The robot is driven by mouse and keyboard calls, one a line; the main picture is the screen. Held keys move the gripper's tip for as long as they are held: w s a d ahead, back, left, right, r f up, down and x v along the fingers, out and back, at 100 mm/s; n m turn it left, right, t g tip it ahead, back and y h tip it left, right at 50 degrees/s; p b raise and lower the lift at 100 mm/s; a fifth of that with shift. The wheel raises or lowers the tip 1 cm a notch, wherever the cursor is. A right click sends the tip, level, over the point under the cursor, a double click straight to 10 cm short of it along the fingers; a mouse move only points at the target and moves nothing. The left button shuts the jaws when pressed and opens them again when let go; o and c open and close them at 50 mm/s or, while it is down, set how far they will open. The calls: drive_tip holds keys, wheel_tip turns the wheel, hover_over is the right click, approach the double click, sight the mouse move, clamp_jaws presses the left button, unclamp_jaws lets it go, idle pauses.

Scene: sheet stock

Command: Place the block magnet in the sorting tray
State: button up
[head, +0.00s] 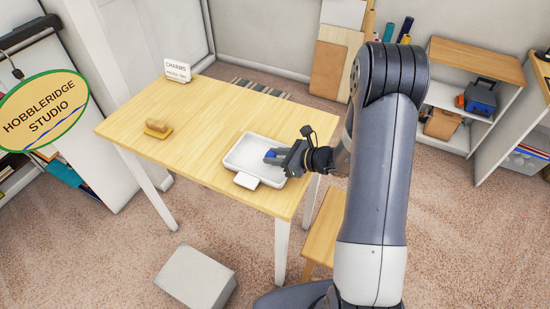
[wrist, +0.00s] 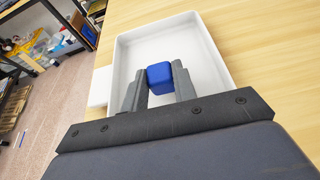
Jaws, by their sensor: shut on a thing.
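The block magnet is a blue block (wrist: 160,76), held between the two fingers of my gripper (wrist: 156,84) in the wrist view. In the head view the blue block (head: 270,154) shows at the tip of my gripper (head: 276,156). The sorting tray is a white shallow tray (head: 240,147) on the wooden table, with a small white tab at its front. In the wrist view the tray (wrist: 206,50) lies beneath and around the block. My gripper is shut on the block, over the tray's inside. I cannot tell whether the block touches the tray floor.
The light wooden table (head: 200,105) has free room left of the tray. A brush-like wooden thing (head: 158,127) lies at its left, and a white sign card (head: 177,71) stands at the far corner. A grey-white block (head: 196,277) is on the floor in front.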

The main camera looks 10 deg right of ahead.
drive_tip(key=shift+f, duration=0.7)
drive_tip(key=shift+f, duration=0.25)
drive_tip(key=o, duration=0.9)
drive_tip(key=shift+r, duration=0.1)
drive_tip(key=shift+o, duration=0.2)
drive_tip(key=shift+r, duration=0.1)
drive_tip(key=shift+r, duration=0.2)
drive_tip(key=b+v, duration=0.1)
drive_tip(key=v, duration=1.1)
drive_tip(key=shift+s+f+b, duration=0.15)
drive_tip(key=shift+f+b, duration=0.05)
drive_tip(key=shift+b, duration=0.15)
